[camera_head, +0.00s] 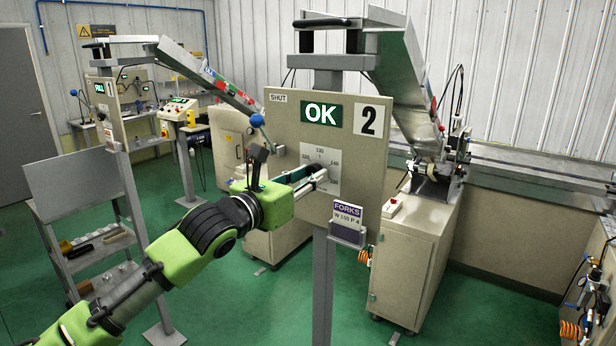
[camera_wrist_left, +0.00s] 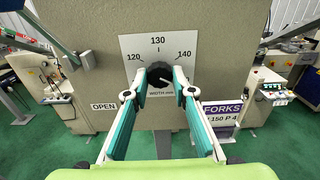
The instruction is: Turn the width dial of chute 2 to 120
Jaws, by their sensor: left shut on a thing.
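The panel of chute 2 (camera_head: 285,128) carries a white "2" plate and a lit green OK sign. A pale mark shows on the knob's lower right; I cannot tell for sure which way the pointer faces. My left gripper (camera_wrist_left: 159,92) is shut on the dial, one teal finger on each side. My right gripper is not in view.
A blue-ball lever (camera_head: 257,121) stands at the panel's left edge, near a SHUT label. A purple FORKS card (camera_head: 347,220) hangs at the lower right. Another chute panel (camera_head: 108,108) with a FULL sign stands at left. A shelf cart (camera_head: 85,245) is below it.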

